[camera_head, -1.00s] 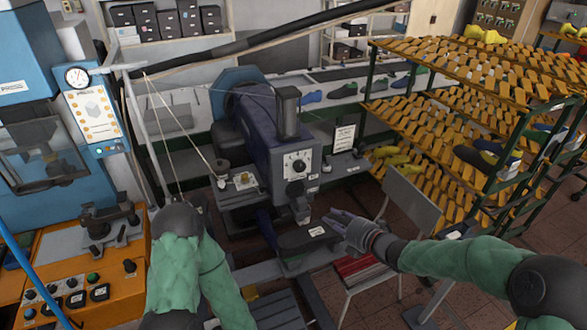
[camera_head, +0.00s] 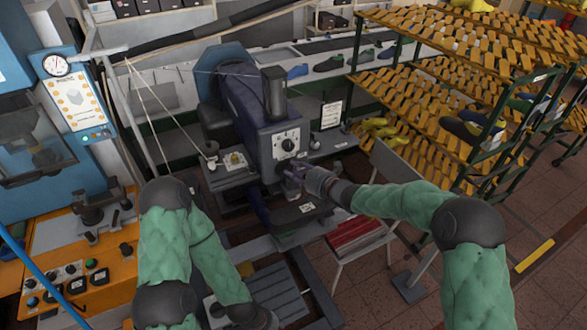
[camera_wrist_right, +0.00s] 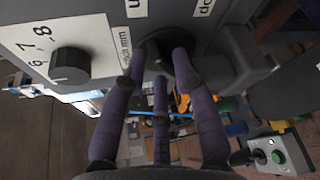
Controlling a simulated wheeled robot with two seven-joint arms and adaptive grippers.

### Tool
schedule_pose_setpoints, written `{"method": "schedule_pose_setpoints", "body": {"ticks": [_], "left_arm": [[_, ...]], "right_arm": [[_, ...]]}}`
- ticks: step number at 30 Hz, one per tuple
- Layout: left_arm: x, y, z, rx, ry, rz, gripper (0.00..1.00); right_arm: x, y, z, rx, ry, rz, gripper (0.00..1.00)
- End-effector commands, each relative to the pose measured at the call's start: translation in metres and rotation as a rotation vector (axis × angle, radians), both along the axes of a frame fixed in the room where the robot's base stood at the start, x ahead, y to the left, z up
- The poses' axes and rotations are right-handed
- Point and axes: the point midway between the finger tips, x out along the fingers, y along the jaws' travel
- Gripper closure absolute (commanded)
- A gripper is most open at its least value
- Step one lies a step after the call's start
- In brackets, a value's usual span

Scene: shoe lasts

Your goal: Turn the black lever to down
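The dark grey machine (camera_head: 262,130) has a white dial plate with a black round knob (camera_head: 288,145); in the right wrist view the knob (camera_wrist_right: 70,65) has numbers around it. My right gripper (camera_head: 290,172) is at the machine's front, just below this dial. In the right wrist view its purple fingers (camera_wrist_right: 160,82) are spread, with their tips close to a dark round part (camera_wrist_right: 160,48) that appears to be the black lever's mount. Two partly cut-off white labels are above it. The lever's shape and position are mostly hidden by the fingers.
A grey chair with red items (camera_head: 355,232) stands right of the machine, under my right forearm. A rack of yellow shoe lasts (camera_head: 420,110) is behind it. An orange control console (camera_head: 100,265) stands at the left. A small box with a green button (camera_wrist_right: 275,155) shows in the wrist view.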

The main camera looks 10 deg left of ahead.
Motion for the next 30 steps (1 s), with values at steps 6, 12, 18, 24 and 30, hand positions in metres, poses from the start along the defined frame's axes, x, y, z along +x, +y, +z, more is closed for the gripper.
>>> {"method": "schedule_pose_setpoints", "body": {"ticks": [6,12,18,24,30], "left_arm": [[0.000,0.000,0.002,0.000,0.000,0.000,0.60],[0.000,0.000,0.002,0.000,0.000,0.000,0.60],[0.000,0.000,0.002,0.000,0.000,0.000,0.60],[0.000,0.000,-0.001,0.000,0.000,0.000,0.60],[0.000,0.000,-0.022,0.000,0.000,0.000,0.60]], "right_arm": [[0.006,0.007,-0.002,0.000,0.001,-0.001,0.71],[0.006,0.007,-0.003,0.000,0.001,-0.002,0.71],[0.006,0.007,-0.003,0.000,0.002,-0.001,1.00],[0.006,0.007,-0.004,0.009,0.007,-0.002,1.00],[0.007,0.006,-0.009,0.096,0.064,-0.002,1.00]]}}
